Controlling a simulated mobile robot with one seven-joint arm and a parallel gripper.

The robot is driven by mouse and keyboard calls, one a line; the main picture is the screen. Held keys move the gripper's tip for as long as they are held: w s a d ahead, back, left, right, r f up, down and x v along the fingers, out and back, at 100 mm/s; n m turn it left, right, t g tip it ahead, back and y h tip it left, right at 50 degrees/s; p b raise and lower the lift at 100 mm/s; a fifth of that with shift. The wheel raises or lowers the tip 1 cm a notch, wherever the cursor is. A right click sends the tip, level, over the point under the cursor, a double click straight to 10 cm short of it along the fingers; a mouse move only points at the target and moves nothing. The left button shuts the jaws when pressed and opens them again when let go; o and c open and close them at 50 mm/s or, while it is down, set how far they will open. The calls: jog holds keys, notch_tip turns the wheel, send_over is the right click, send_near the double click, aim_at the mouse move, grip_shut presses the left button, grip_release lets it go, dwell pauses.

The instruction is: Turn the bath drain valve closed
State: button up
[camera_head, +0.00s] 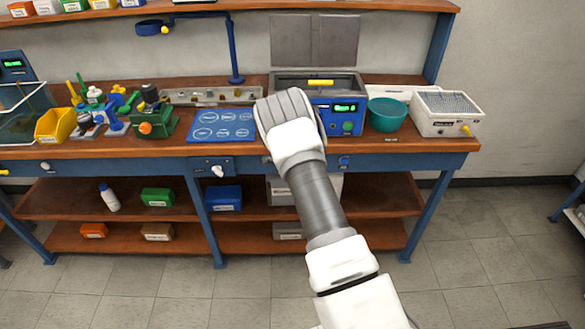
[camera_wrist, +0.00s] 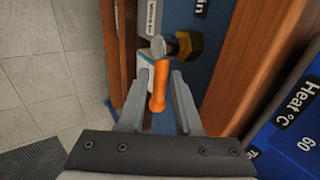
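The drain valve has an orange lever handle (camera_wrist: 158,88) on a dark and brass-coloured body (camera_wrist: 178,45), seen in the wrist view. It sits on a blue panel with a white label ending in "in". My gripper (camera_wrist: 157,80) is open, with one grey finger on each side of the orange handle. Small gaps seem to show between handle and fingers; contact cannot be told. In the head view the bath (camera_head: 345,82) stands on the bench with its lid raised behind it. My arm hides the valve and fingertips there.
The bath's blue control panel (camera_wrist: 290,135) is close at the right in the wrist view, beside the wooden bench edge (camera_wrist: 255,55). A teal bowl (camera_head: 387,112) and a white box (camera_head: 447,113) stand right of the bath. A blue mat (camera_head: 222,124) lies left.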

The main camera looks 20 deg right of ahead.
jog(key=p+v, duration=0.1)
jog(key=v, duration=1.6)
jog(key=shift+r, duration=0.2)
jog(key=shift+s, duration=0.15)
